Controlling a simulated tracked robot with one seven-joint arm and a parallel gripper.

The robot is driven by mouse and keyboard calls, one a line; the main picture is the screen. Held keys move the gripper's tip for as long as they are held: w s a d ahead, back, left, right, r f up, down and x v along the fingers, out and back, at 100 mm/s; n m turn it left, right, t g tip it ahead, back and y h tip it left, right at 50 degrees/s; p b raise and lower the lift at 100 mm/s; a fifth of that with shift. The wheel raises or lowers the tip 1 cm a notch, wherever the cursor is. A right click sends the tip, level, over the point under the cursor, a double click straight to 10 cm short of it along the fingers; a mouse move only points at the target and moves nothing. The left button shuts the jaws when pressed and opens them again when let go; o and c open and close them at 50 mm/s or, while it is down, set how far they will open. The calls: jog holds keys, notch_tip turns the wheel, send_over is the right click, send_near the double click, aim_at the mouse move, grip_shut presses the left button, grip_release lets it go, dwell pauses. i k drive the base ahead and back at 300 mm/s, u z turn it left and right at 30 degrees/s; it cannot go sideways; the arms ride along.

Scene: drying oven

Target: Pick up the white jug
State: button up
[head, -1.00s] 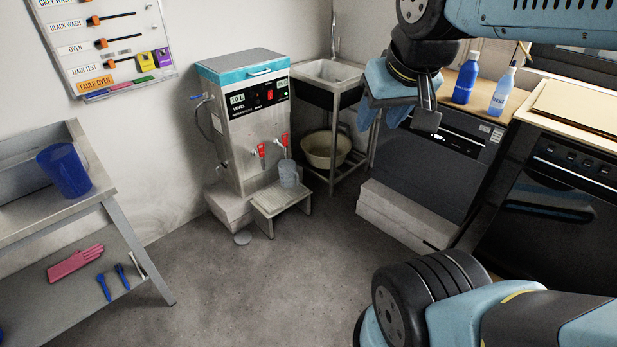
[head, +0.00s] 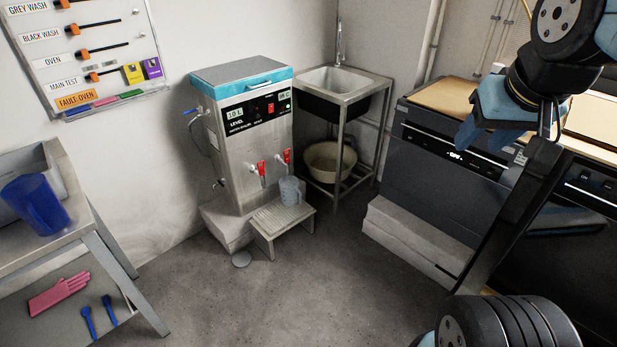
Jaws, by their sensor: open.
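A pale, greyish-white jug (head: 289,190) stands upright on a small metal stand (head: 283,218) in the head view, below the right red-handled tap of the steel water boiler (head: 245,135). A darker blue jug (head: 35,205) sits on the steel table at the left. My gripper (head: 492,125) is at the upper right, raised in front of the dark appliances, well apart from the pale jug. It is open and I see nothing in it. Its fingertips are partly unclear against the dark background.
Dark appliances (head: 440,145) line the right side. A steel table (head: 75,240) holds a pink glove (head: 58,295) on its lower shelf.

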aim_at(288, 185)
jog(key=z, duration=0.1)
jog(key=i, duration=1.15)
jog(key=u, duration=0.55)
